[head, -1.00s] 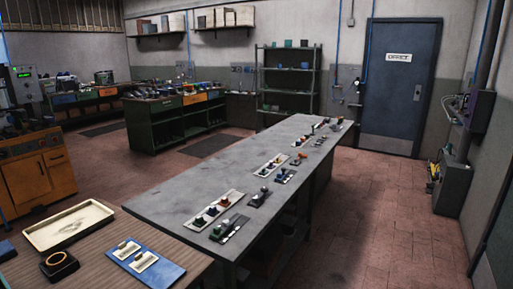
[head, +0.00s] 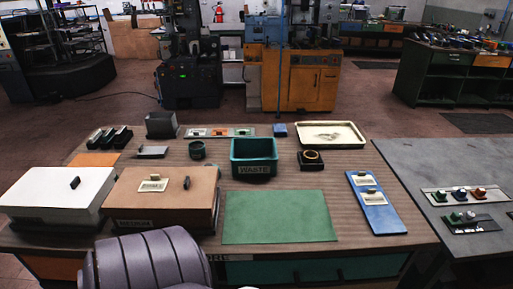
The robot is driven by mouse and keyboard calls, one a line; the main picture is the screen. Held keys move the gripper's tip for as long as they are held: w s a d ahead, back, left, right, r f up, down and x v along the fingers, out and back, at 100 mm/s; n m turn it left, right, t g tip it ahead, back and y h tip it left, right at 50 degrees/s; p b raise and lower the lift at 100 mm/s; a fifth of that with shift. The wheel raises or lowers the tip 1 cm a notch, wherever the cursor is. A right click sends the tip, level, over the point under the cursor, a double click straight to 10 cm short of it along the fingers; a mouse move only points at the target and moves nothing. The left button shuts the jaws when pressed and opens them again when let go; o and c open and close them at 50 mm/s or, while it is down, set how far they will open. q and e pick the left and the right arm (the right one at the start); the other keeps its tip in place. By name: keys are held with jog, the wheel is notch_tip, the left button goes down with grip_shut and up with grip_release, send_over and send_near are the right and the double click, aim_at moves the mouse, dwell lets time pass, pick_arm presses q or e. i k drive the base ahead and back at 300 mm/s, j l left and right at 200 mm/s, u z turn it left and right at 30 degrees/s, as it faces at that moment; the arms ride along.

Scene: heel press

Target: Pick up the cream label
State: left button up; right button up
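Several cream labels are in the head view, and I cannot tell which one the task names. Two small cream cards, an upper one (head: 362,180) and a lower one (head: 374,198), lie on a blue board (head: 385,220) at the right of the wooden bench. Each has a small knob or clip on it. Another cream label (head: 152,186) lies on top of the brown box (head: 135,205) at the left, also with a small dark knob. Neither of my grippers is in view. A grey rounded part at the bottom left is probably my own arm.
The wooden bench (head: 220,150) also holds a green mat (head: 280,217), a teal WASTE bin (head: 253,155), a cream tray (head: 332,142), a black holder with a ring (head: 311,160) and a white box (head: 50,195). The green mat is bare. A grey table (head: 412,160) adjoins on the right.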

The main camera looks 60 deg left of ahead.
aim_at(154, 184)
jog(key=u, duration=2.65)
jog(key=i+l+u, duration=0.2)
jog(key=i+u, duration=0.25)
jog(key=k, duration=0.05)
